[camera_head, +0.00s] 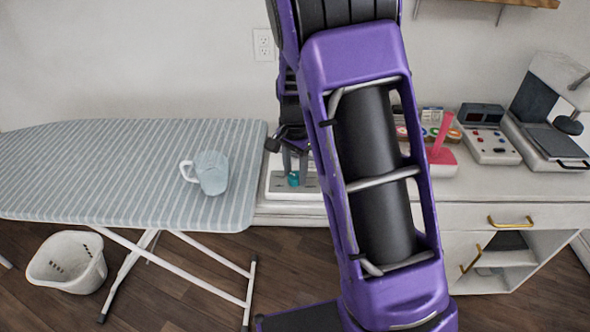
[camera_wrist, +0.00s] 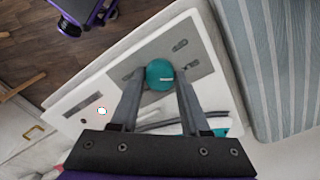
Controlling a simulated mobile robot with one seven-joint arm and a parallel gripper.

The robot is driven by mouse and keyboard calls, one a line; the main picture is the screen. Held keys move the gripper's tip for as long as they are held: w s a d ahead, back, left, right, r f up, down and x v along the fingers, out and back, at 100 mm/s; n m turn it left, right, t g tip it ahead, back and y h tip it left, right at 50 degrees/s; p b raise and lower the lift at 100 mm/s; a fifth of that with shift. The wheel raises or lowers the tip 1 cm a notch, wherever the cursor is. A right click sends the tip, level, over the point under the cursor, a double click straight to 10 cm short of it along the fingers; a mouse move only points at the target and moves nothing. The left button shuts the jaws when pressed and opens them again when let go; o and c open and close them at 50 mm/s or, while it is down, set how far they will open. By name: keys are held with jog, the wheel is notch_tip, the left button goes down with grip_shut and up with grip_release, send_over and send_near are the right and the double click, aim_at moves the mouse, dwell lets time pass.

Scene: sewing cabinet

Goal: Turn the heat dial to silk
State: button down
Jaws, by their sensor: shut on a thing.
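The heat dial looks to be the round teal knob (camera_wrist: 160,73) on a grey plate (camera_wrist: 192,60) of a white panel (camera_wrist: 75,94). In the head view the teal knob (camera_head: 293,179) shows low between the fingers, on the counter beside the ironing board. My gripper (camera_wrist: 160,80) points down at the knob with one finger on each side, shut on it. It also shows in the head view (camera_head: 294,163), left of my purple arm. Any markings for silk are too small to read, and the arm hides part of the counter.
The striped ironing board (camera_head: 110,155) with a pale mug (camera_head: 211,173) stands close left of the panel. Right of my arm, the counter holds a pink-handled device (camera_head: 441,138), a control box (camera_head: 492,146) and a larger machine (camera_head: 548,125). A white basket (camera_head: 68,262) is on the floor.

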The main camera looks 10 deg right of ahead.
aim_at(295, 175)
jog(key=shift+c, duration=1.9)
grip_release()
notch_tip(295, 175, up, 18)
jog(key=p, duration=0.2)
jog(key=shift+f, duration=0.25)
